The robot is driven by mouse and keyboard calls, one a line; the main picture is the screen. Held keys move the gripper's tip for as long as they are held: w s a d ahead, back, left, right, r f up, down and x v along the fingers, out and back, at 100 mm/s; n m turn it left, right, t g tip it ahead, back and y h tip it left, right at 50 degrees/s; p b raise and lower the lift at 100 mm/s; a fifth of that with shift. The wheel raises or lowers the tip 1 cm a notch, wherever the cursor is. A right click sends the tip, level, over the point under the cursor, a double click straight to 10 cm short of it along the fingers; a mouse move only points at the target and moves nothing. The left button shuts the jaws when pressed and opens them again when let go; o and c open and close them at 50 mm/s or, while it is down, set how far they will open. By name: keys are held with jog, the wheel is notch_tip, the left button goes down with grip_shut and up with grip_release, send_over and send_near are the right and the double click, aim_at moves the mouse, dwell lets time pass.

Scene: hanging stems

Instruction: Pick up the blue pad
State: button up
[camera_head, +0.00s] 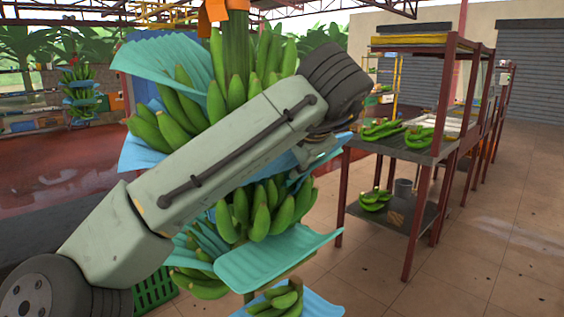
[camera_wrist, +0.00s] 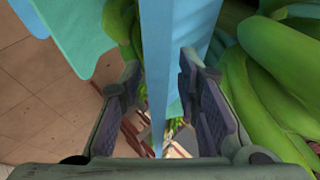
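A hanging banana stem (camera_head: 236,95) carries green bunches with blue and teal pads between them. In the wrist view, a blue pad (camera_wrist: 172,45) stands nearly edge-on between the two fingers of my gripper (camera_wrist: 160,72). The fingers are apart, one on each side of the pad, with a gap visible on the left. In the head view, my arm crosses in front of the stem, and the gripper end (camera_head: 325,150) is beside its right side, partly hidden by my wrist. Part of a blue pad (camera_head: 305,157) shows behind it there.
Green bananas (camera_wrist: 265,85) are close to the right finger in the wrist view. A teal pad (camera_wrist: 75,35) hangs at left. Other pads (camera_head: 270,257) jut out below my arm. A metal rack (camera_head: 415,145) with bananas stands at right. Tiled floor is open at far right.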

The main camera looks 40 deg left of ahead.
grip_shut()
dwell(0.4)
